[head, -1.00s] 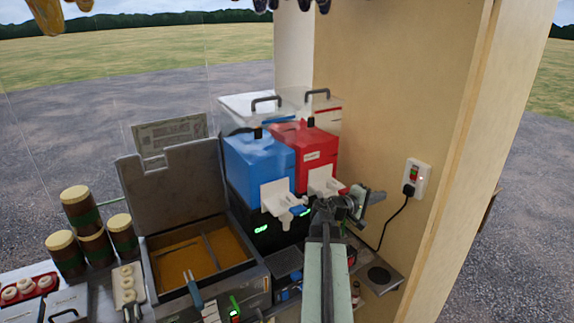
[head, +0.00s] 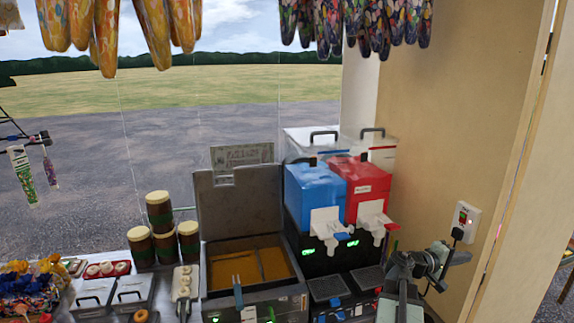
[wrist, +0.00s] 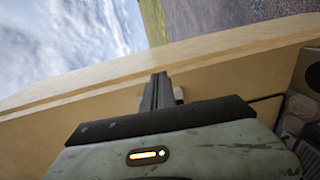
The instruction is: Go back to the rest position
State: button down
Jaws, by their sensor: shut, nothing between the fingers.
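My gripper (head: 450,258) is at the lower right in the head view, in front of the wooden side wall (head: 440,120) and below its socket. In the wrist view its dark fingers (wrist: 160,90) are together with nothing between them, and they point towards the wooden wall. My gripper is to the right of the slush machine's red tank (head: 366,190) and apart from it.
The blue tank (head: 314,192) stands beside the red one, both with white taps. A fryer (head: 250,245) with a raised lid and brown oil stands left of them. A wall socket (head: 466,220) with a plugged-in cord is close to my gripper. Bags hang above.

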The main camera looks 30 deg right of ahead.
jog(key=w+a+f+t+y+b, duration=0.1)
jog(key=w+a+f+y+b, duration=0.15)
jog(key=w+a+f, duration=0.6)
jog(key=w+a+f+t+y+b, duration=0.25)
jog(key=w+a+f, duration=0.3)
jog(key=a, duration=0.55)
jog(key=w+a+f+t+y+b, duration=0.1)
jog(key=w+a+f+y+b, duration=0.15)
jog(key=w+a+f, duration=0.5)
jog(key=a+f+n+y+b, duration=0.1)
jog(key=a+f+y, duration=0.2)
jog(key=a, duration=1)
jog(key=a+f+n+y+b, duration=0.1)
jog(key=a+f, duration=0.3)
jog(key=a, duration=0.9)
jog(key=a+f+n+y+b, duration=0.1)
jog(key=a+f+y, duration=0.3)
jog(key=a, duration=0.9)
jog(key=shift+w+a+y+b, duration=0.15)
jog(key=shift+a+y+b, duration=0.2)
jog(key=shift+b, duration=0.3)
jog(key=shift+f+g, duration=0.1)
jog(key=shift+g, duration=0.15)
